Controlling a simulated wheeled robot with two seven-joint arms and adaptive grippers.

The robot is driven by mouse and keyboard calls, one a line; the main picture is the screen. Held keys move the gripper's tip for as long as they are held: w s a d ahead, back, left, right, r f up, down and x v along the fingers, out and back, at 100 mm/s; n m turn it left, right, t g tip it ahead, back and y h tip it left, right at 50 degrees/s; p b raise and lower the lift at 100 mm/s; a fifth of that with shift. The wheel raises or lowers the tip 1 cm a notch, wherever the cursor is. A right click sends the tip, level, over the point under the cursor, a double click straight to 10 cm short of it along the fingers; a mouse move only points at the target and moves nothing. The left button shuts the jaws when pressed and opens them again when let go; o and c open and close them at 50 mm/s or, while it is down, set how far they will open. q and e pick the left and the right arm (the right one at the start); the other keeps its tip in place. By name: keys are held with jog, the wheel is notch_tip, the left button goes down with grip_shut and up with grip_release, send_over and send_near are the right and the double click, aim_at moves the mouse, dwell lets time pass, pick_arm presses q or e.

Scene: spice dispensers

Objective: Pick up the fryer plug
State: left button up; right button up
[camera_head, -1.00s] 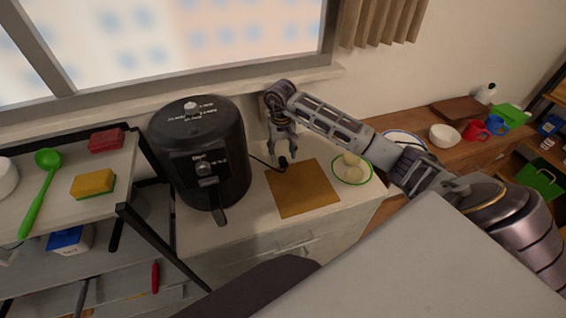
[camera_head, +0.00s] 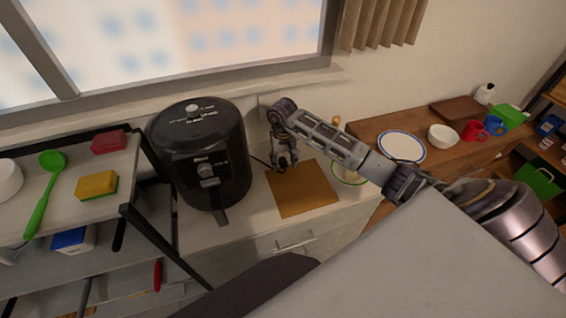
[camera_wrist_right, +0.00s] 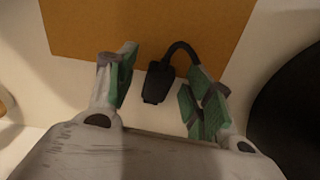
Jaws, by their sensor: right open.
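The fryer plug (camera_wrist_right: 157,82) is a black plug on a black cord. In the right wrist view it lies on the pale counter at the edge of the brown board, between the two open fingers of my right gripper (camera_wrist_right: 158,92), apart from both. In the head view my right gripper (camera_head: 284,162) is pointed down over the board's far left corner and mostly hides the plug. The black air fryer (camera_head: 203,155) stands just left of it, with the cord (camera_head: 260,161) running between. My left gripper is not in view.
The brown board (camera_head: 302,190) lies flat on the counter. A green-rimmed plate (camera_head: 346,177) is partly hidden behind my right arm. A shelf with a green ladle (camera_head: 44,190) and sponges stands at left. A white plate (camera_head: 402,146) and bowl (camera_head: 443,136) are on the wooden counter.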

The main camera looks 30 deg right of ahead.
aim_at(284, 163)
jog(key=shift+c, duration=0.4)
jog(key=c, duration=0.9)
jog(key=shift+r, duration=0.1)
jog(key=shift+c, duration=0.2)
notch_tip(284, 163, up, 10)
jog(key=b, duration=0.1)
jog(key=shift+b, duration=0.3)
